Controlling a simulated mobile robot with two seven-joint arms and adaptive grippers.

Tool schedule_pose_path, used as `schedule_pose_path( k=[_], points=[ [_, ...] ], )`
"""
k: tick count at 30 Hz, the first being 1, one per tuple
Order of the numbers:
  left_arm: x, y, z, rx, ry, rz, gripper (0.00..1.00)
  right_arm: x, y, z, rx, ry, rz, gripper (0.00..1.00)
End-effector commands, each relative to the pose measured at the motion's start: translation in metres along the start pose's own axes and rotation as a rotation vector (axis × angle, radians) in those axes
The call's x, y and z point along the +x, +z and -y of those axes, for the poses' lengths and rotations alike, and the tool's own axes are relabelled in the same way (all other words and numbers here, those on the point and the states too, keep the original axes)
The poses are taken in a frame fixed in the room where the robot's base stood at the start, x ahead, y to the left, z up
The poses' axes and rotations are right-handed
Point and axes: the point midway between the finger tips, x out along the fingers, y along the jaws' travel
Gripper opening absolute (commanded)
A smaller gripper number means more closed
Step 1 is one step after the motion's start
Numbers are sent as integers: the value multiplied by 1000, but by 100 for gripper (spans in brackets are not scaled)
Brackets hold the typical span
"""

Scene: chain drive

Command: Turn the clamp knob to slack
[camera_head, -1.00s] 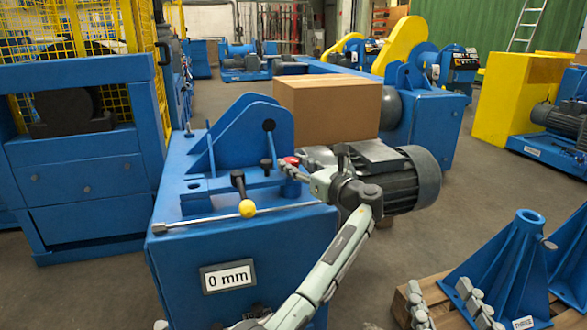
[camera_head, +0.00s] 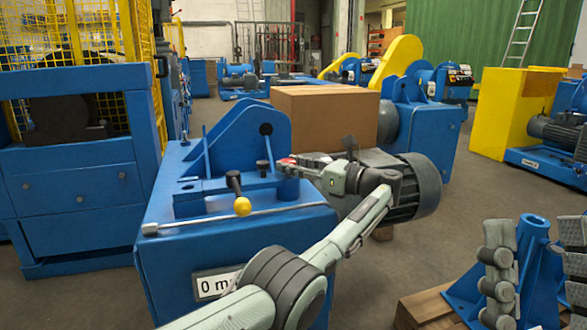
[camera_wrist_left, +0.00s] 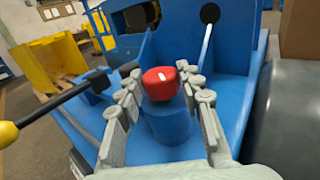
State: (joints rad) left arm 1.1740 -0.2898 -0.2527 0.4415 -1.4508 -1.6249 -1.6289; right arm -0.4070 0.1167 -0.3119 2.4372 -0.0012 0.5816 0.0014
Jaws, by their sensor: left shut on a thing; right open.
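The red clamp knob (camera_wrist_left: 160,83) sits on a blue cylindrical post in the left wrist view, with a short white mark on its top. A little of the red knob (camera_head: 288,160) also shows in the head view, at the left fingertips. My left gripper (camera_head: 297,165) is shut on the knob; in the wrist view its jointed grey fingers (camera_wrist_left: 160,92) flank it on both sides. My right gripper (camera_head: 537,245) is at the lower right of the head view, its two grey fingers apart and empty.
A lever with a yellow ball (camera_head: 242,206) stands left of the knob on the blue machine. A rod runs along the front edge. The 0 mm plate (camera_head: 212,285) is partly covered by my left arm. A grey motor (camera_head: 412,185) and cardboard box (camera_head: 323,115) are close by.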

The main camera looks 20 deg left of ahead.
Motion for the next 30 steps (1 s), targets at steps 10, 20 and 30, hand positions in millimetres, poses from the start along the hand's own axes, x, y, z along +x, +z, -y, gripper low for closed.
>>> schedule_pose_path(
  k=[10,20,30],
  points=[
    [2,-1,-1,1,4,-3,41,0,0,0,0,0,-1,53],
    [0,-1,0,1,1,-2,45,0,0,0,0,0,2,53],
    [-48,0,0,2,-1,-2,45,0,0,0,0,0,2,53]
  ],
)
